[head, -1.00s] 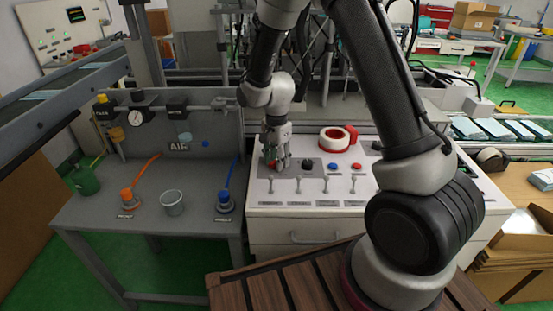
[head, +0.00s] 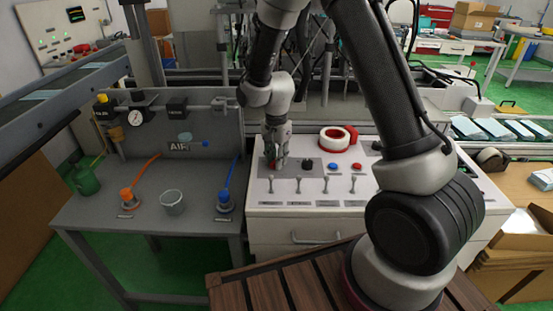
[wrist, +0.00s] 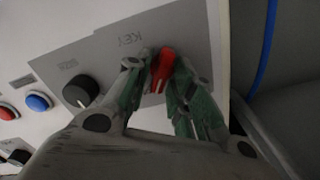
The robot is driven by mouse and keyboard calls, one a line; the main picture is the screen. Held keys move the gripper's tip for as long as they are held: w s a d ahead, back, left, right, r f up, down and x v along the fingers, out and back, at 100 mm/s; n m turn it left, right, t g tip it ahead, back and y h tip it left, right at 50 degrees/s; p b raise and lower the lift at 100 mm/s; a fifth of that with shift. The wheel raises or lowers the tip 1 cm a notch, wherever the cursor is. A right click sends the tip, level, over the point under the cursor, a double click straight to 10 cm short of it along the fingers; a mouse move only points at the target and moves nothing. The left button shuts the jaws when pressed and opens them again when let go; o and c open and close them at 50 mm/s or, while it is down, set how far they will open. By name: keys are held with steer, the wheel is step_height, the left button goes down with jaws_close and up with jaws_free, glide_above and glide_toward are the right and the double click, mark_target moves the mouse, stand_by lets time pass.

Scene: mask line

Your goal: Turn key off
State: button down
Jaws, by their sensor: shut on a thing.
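The red key knob (wrist: 163,68) sits on a grey plate (wrist: 120,45) marked KEY in the wrist view. My gripper (wrist: 160,82) is around the knob, its green-padded fingers closed on both sides of it. The knob appears turned at a slight slant to the fingers' line. In the head view my gripper (head: 275,160) points down at the left part of the white control panel (head: 380,182), and the knob is mostly hidden behind the fingers.
A black knob (wrist: 79,91) stands beside the key, with blue (wrist: 38,102) and red (wrist: 8,111) buttons further along. Several toggle switches (head: 325,184) line the panel's front. A red-and-white ring (head: 335,139) lies behind. A blue-handled valve (head: 225,203) stands left of the panel.

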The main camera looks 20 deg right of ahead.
steer(key=n, duration=0.4)
steer(key=shift+w+a, duration=0.1)
steer(key=n, duration=0.4)
steer(key=shift+a, duration=0.15)
steer(key=n, duration=0.3)
steer(key=shift+a+n, duration=0.1)
steer(key=shift+n, duration=0.3)
steer(key=shift+a+n, duration=0.1)
steer(key=shift+n, duration=1.7)
steer(key=c, duration=1.3)
jaws_free()
steer(key=shift+r, duration=0.1)
